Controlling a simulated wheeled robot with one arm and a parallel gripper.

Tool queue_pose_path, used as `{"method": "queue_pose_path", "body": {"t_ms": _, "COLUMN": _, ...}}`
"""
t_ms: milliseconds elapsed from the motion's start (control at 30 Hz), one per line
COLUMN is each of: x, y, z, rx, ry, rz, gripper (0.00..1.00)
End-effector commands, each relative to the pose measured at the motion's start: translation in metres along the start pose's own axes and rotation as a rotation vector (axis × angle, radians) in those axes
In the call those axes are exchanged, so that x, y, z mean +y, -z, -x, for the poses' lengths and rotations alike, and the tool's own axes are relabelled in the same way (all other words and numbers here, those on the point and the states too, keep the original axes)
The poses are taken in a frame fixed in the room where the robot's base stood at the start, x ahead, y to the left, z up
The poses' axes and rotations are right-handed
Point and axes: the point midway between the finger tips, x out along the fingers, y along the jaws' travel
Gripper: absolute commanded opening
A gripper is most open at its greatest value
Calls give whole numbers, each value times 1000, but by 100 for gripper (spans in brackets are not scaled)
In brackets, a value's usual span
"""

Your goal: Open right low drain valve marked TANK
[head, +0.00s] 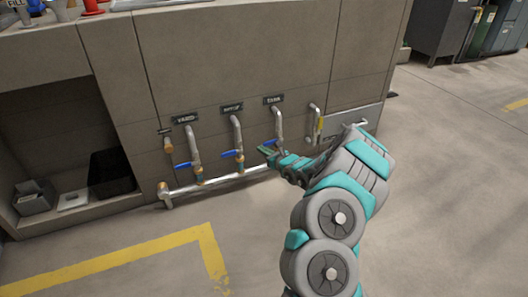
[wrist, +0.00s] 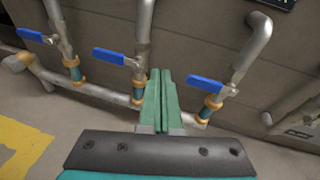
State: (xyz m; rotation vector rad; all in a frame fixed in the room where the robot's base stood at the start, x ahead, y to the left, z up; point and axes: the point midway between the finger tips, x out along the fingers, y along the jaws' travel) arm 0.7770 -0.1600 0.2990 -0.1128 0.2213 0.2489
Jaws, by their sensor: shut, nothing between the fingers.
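The valve under the plate that seems to read TANK (head: 273,99) is the right one of three low drain valves. Its blue lever (wrist: 205,84) sticks out leftward, across its pipe, in the wrist view. In the head view the lever (head: 269,143) shows just above my fingertips, and the valve body is hidden behind my gripper. My gripper (wrist: 158,96) is shut and empty. Its fingers point between the middle valve and the right valve, left of the right lever and apart from it in the wrist view. In the head view the gripper (head: 268,151) is in front of the right pipe.
The middle blue lever (wrist: 108,57) and left blue lever (wrist: 32,35) also lie across their pipes. A metal header pipe (head: 217,181) runs low along the cabinet. A yellow-handled pipe (head: 319,123) stands to the right. The floor in front is clear, with yellow lines (head: 110,262).

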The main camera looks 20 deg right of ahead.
Motion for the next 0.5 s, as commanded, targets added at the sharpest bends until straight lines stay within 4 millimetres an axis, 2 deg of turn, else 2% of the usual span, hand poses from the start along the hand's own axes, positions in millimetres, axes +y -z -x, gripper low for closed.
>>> {"method": "queue_pose_path", "body": {"t_ms": 33, "x": -18, "y": 21, "z": 4, "rx": 28, "ry": 45, "rz": -34, "gripper": 0}}
{"method": "queue_pose_path", "body": {"t_ms": 100, "x": -36, "y": 45, "z": 9, "rx": 59, "ry": 96, "rz": -72, "gripper": 0}}
{"method": "queue_pose_path", "body": {"t_ms": 200, "x": -57, "y": 69, "z": 17, "rx": 88, "ry": 152, "rz": -112, "gripper": 0}}
{"method": "queue_pose_path", "body": {"t_ms": 333, "x": -70, "y": 85, "z": 23, "rx": 108, "ry": 189, "rz": -139, "gripper": 0}}
{"method": "queue_pose_path", "body": {"t_ms": 500, "x": -72, "y": 89, "z": 24, "rx": 113, "ry": 197, "rz": -145, "gripper": 0}}
